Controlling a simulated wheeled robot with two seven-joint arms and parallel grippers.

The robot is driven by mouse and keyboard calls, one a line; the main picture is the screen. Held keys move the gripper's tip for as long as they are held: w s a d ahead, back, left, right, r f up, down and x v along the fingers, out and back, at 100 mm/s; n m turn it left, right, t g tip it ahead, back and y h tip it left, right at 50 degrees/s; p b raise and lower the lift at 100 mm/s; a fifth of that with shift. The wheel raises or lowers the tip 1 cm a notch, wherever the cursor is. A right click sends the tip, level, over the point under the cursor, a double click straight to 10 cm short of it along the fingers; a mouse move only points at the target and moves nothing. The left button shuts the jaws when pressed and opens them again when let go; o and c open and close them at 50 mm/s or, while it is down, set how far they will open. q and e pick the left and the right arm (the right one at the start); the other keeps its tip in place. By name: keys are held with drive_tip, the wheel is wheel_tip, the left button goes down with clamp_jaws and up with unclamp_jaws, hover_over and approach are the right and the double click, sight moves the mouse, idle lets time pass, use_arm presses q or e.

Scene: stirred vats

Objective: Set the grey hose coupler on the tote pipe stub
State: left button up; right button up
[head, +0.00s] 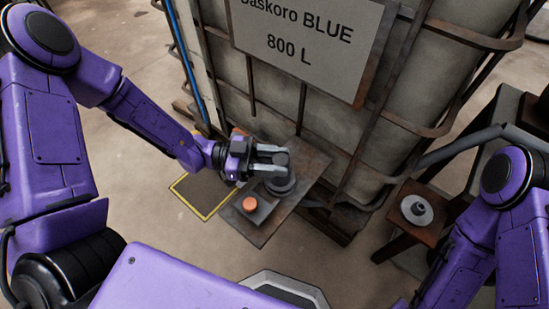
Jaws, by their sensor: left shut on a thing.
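My left gripper (273,156) is shut on a small grey piece (282,159), which looks like the grey hose coupler. Its fingers cover part of it. Directly below in the picture is a dark grey round flange (283,185) on a brown plate at the foot of the tote; it may be the pipe stub. I cannot tell whether the held piece touches the flange or is just above it. My right arm shows at the right edge, but its gripper is out of view.
The big caged tote (345,110) stands right behind the plate (310,170). An orange round cap (250,203) sits on a grey block left of the flange. A brown stool (398,229) at right bears a light grey flanged part (417,209). A yellow-edged floor mark (205,215) lies left.

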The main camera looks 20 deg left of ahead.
use_arm(q)
drive_tip(key=shift+f+b, duration=0.3)
drive_tip(key=shift+f, duration=0.2)
drive_tip(key=o, duration=0.8)
drive_tip(key=shift+o, duration=0.2)
drive_tip(key=shift+p+v, duration=1)
drive_tip(key=shift+v, duration=1.45)
drive_tip(key=p+v, duration=0.1)
drive_tip(key=v, duration=0.5)
drive_tip(key=shift+p, duration=0.4)
